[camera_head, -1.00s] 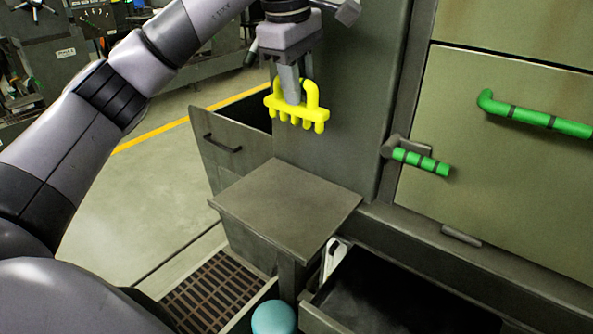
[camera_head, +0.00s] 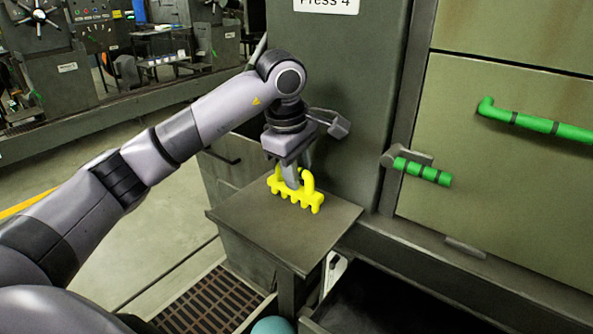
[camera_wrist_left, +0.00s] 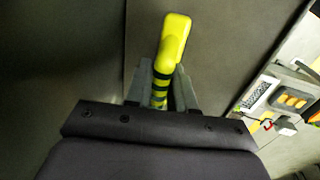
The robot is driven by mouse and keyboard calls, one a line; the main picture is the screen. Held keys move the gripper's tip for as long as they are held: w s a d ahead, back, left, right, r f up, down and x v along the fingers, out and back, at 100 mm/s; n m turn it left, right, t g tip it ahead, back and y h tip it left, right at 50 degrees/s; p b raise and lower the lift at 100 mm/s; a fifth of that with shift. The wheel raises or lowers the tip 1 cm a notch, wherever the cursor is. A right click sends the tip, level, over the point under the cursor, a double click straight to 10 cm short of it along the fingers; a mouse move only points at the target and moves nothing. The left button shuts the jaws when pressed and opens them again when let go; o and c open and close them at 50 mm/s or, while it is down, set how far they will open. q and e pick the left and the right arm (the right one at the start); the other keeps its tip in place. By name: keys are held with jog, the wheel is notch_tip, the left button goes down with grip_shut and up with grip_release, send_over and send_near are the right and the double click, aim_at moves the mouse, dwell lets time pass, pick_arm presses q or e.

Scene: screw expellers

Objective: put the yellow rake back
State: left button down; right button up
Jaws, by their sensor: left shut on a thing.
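The yellow rake (camera_head: 309,199) has a row of short teeth and a looped handle. In the head view it is at the small grey metal table (camera_head: 255,235), teeth down, at or just above the top; I cannot tell whether it touches. My left gripper (camera_head: 291,180) comes from above and is shut on the rake's handle. In the left wrist view the rake (camera_wrist_left: 174,40) shows as a yellow bar with dark bands between the fingers (camera_wrist_left: 161,88). My right gripper is not in view.
A grey cabinet with green handles (camera_head: 540,124) stands at the right. An open dark drawer (camera_head: 400,305) lies below it. A floor grate (camera_head: 212,300) and a teal round object (camera_head: 272,326) are in front of the table. The table's front part is bare.

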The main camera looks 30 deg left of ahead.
pick_arm(q)
jog(key=shift+f, duration=0.15)
jog(key=c, duration=1)
grip_release()
jog(key=shift+o, duration=0.2)
notch_tip(320, 180, up, 12)
jog(key=s+p, duration=0.1)
jog(key=s, duration=0.1)
jog(key=shift+s, duration=0.15)
